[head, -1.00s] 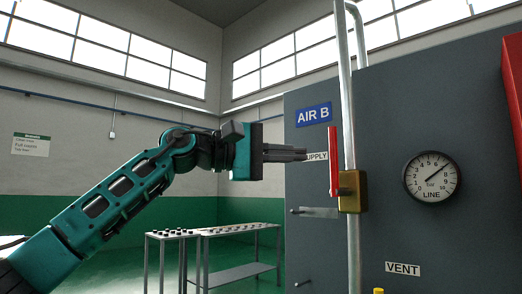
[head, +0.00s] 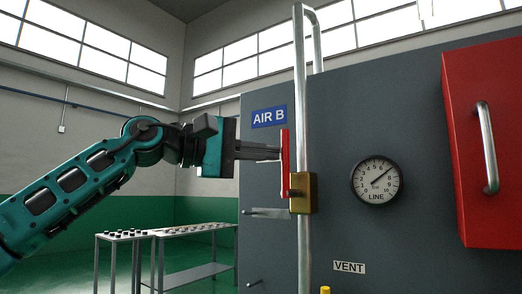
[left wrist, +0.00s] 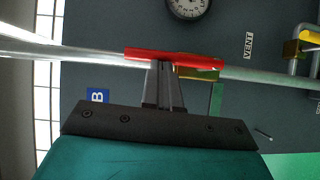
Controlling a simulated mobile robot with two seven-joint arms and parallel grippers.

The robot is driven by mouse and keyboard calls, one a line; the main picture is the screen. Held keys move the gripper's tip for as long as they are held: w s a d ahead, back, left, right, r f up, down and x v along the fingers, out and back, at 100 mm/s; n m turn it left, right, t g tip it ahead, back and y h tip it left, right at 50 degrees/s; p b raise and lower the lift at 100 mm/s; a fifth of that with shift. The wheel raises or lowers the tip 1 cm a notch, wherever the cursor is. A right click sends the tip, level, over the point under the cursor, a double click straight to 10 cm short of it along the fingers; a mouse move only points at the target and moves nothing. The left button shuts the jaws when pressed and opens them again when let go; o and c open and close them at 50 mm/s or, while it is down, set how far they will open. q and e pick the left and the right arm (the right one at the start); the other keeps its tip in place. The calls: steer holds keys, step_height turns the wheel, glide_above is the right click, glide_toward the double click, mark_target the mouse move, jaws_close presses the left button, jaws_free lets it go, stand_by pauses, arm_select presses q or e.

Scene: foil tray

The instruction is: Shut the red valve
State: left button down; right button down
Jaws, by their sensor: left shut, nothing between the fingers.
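The red valve's lever (head: 285,165) stands upright along the vertical pipe, parallel to it. Its brass body (head: 304,192) sits on the pipe at the lever's lower end. In the left wrist view the red lever (left wrist: 190,60) lies across the picture, with the brass body partly behind it. My left gripper (head: 279,152) is shut and empty, its fingertips at the lever's left side, in the lever's upper half. In the left wrist view the fingertips (left wrist: 163,63) meet the lever's edge; whether they touch it I cannot tell. My right gripper is not in view.
A dark panel carries the AIR B sign (head: 268,117), a LINE gauge (head: 376,181) and a VENT label (head: 349,267). A red box (head: 490,140) with a metal handle juts out at right. A yellow-handled valve (left wrist: 309,36) is near the VENT label. Low tables (head: 170,232) stand behind my arm.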

arm_select(q)
steer(key=shift+s+d+r, duration=0.1)
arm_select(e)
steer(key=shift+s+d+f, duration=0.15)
